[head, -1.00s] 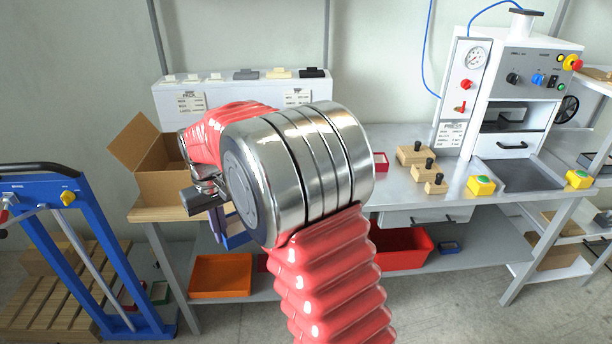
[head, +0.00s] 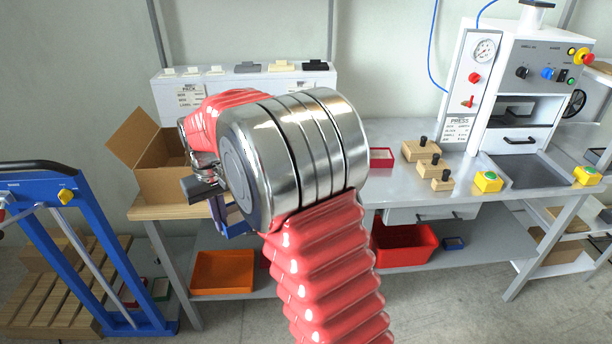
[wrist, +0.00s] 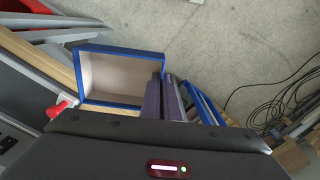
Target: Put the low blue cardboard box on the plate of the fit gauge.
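The low blue cardboard box (wrist: 122,78) shows in the wrist view, with blue outer walls and a pale, empty inside. My gripper (wrist: 165,92) is at its right side, with the two dark fingers close together on that wall, and seems to hold it. In the head view my gripper (head: 203,191) is left of my arm's big metal joint, at the bench's front edge. Part of the blue box (head: 234,224) shows below it, largely hidden by my arm. I cannot make out the fit gauge or its plate in either view.
An open brown carton (head: 160,178) stands on the bench's left end. Wooden blocks with black knobs (head: 423,151) and a press (head: 520,90) stand to the right. A blue-framed cart (head: 95,250) is at left. Orange (head: 222,272) and red (head: 405,246) bins sit on the lower shelf.

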